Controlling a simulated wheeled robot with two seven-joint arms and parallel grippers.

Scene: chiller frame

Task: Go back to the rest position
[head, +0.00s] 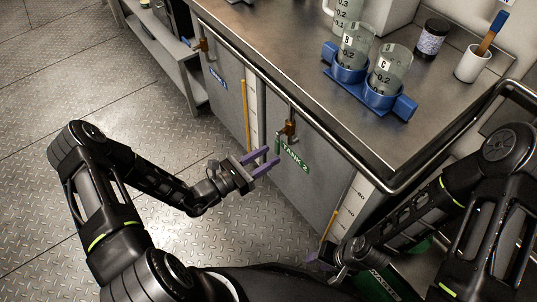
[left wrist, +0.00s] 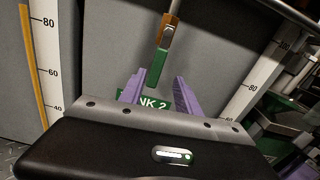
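My left gripper (head: 262,161) is open and empty, in front of the grey tank 2 front with its green label (head: 294,156). In the left wrist view its two purple fingers (left wrist: 160,92) stand apart with the green label (left wrist: 130,101) behind them. A brass valve with a green handle (left wrist: 164,40) is above the fingers in that view; the valve (head: 290,128) is also in the head view. My right gripper (head: 318,262) is low, near the tank's lower right; only a bit of purple shows, and its opening is hidden.
The steel counter (head: 270,40) has a railed edge. On it are a blue holder (head: 345,75) with beakers B (head: 354,50) and C (head: 388,72), a dark jar (head: 432,38) and a white cup (head: 472,64). A shelf (head: 165,50) stands at the upper left. Open plate floor (head: 60,60) lies left.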

